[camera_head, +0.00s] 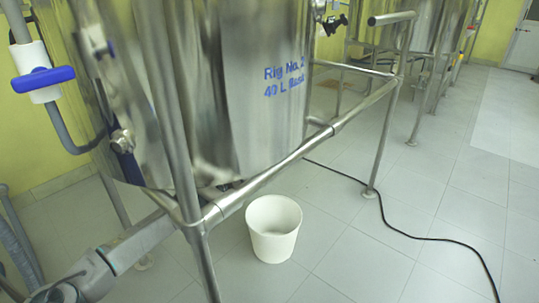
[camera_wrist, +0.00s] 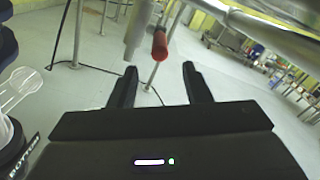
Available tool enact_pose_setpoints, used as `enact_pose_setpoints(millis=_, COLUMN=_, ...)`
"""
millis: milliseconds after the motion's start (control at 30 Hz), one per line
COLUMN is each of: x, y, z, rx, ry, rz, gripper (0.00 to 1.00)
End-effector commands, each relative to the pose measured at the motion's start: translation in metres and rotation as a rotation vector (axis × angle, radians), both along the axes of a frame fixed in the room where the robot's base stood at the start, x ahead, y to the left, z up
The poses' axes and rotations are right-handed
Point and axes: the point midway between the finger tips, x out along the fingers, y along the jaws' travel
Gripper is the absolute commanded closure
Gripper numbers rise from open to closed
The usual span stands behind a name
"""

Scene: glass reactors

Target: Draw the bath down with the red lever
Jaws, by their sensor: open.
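The red lever (camera_wrist: 160,44) shows in the wrist view, hanging under the steel rig just beyond my fingertips and between their lines. My gripper (camera_wrist: 159,72) is open and empty, with the two black fingers apart. The lever looks a little ahead of the fingers, not between them. In the head view the red lever is not seen. The steel bath vessel (camera_head: 235,110), marked "Rig No. 2", fills the upper middle of the head view. My gripper is hidden in the head view behind the vessel and frame.
A white bucket (camera_head: 273,228) stands on the tiled floor below the rig. Steel frame bars (camera_head: 300,150) run around the vessel. A blue-handled valve (camera_head: 43,82) is on a pipe at left. A black cable (camera_head: 420,237) lies across the open floor at right.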

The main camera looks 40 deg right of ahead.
Motion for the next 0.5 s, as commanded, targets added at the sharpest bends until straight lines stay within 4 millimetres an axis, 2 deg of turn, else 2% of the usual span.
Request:
enact_pose_setpoints(millis=200, x=0.002, y=-0.043, z=-0.004, rx=0.000, ry=-0.002, rz=-0.004, gripper=0.56)
enact_pose_setpoints(millis=500, x=0.006, y=-0.090, z=-0.002, rx=0.002, ry=-0.003, rz=-0.004, gripper=0.56)
